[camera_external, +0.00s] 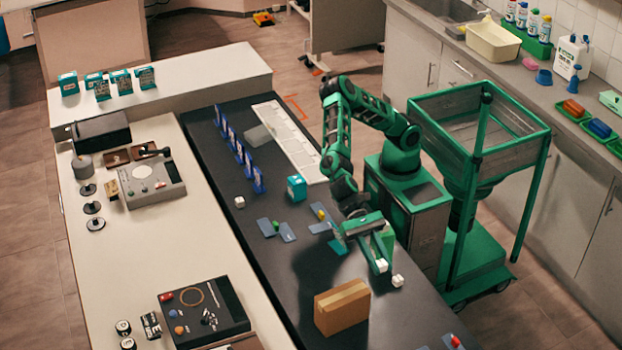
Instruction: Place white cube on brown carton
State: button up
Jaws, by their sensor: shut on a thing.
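The brown carton (333,318) stands on the dark table top near the front, with a pale tape strip along its top. My gripper (382,262) points down just behind and to the right of the carton, apart from it. It is shut on a small white cube (381,266), which shows at the fingertips. Finger contact with the cube is too small to see clearly. Another white cube (398,281) is close by on the right, at the table's right side. A third small white cube (239,202) lies farther back on the left of the dark table.
Blue upright panels (239,150), a teal box (297,188) and flat blue plates (287,232) with small coloured blocks stand farther back. A pale bench with devices (205,311) runs along the left. Dark table around the carton is mostly clear; a red item (455,341) lies front right.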

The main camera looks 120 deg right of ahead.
jog(key=shift+s+a+r, duration=0.15)
jog(key=shift+s+a, duration=0.15)
send_over(341, 292)
notch_tip(341, 292, down, 7)
jog(key=shift+a+r, duration=0.1)
jog(key=shift+r, duration=0.05)
jog(key=shift+f, duration=2.1)
jog(key=o, duration=1)
